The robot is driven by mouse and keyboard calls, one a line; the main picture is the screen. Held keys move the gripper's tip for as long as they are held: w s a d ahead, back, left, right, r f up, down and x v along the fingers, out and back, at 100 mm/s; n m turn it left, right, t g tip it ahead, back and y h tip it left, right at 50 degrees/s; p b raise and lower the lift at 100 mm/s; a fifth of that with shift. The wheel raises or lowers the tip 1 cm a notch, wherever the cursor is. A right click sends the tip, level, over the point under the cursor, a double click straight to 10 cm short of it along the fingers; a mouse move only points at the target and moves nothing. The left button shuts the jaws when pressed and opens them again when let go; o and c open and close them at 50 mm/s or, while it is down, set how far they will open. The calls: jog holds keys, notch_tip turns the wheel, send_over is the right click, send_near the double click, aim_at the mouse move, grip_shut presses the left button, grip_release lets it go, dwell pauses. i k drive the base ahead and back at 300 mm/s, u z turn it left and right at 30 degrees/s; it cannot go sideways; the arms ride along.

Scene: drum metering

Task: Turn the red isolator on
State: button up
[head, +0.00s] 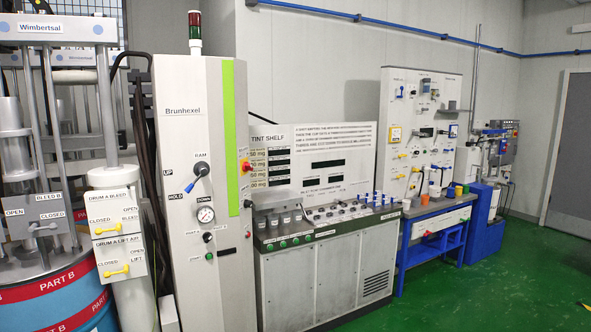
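A small red knob on a yellow plate (246,166) shows on the right side face of the tall grey Brunhexel cabinet (182,255). It looks like a red isolator. It is seen at a steep angle and is too small to tell which way it is turned or to read any label. My gripper is not in view.
Drums and yellow-handled valves (115,220) crowd the left. A grey console (315,270) and a blue bench (437,215) run rightward. Green floor (480,295) is clear at front right.

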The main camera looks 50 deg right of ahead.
aim_at(246, 166)
jog(key=z, duration=1.35)
jog(key=i, duration=1)
jog(key=u, duration=1.65)
jog(key=k, duration=1.05)
jog(key=z, duration=0.45)
jog(key=i, duration=1)
jog(key=u, duration=0.05)
